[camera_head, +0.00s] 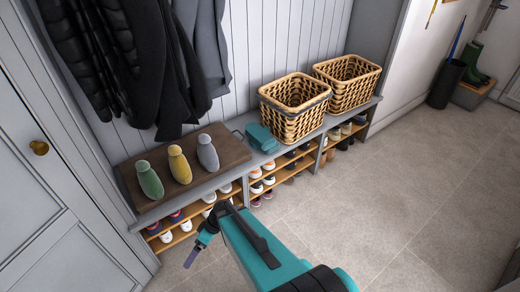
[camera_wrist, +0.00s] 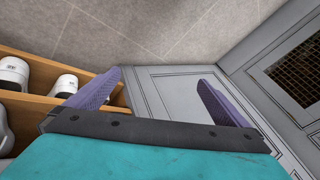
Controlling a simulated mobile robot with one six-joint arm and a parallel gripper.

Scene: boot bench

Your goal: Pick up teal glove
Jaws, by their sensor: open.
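The teal glove (camera_head: 261,138) lies on the grey bench top (camera_head: 235,123) in the head view, between the brown board and the near basket. It is small there, and its finger shape is hard to make out. My gripper (camera_head: 195,252) is in front of the bench, over the floor, lower left of the glove and well apart from it. In the wrist view my gripper (camera_wrist: 158,82) shows two purple fingers spread wide with nothing between them. The glove is not in the wrist view.
Two wicker baskets (camera_head: 295,106) (camera_head: 347,82) stand right of the glove. Dark coats (camera_head: 110,60) hang above. Shoes (camera_wrist: 66,84) fill the shelves below. The floor (camera_head: 400,190) is clear.

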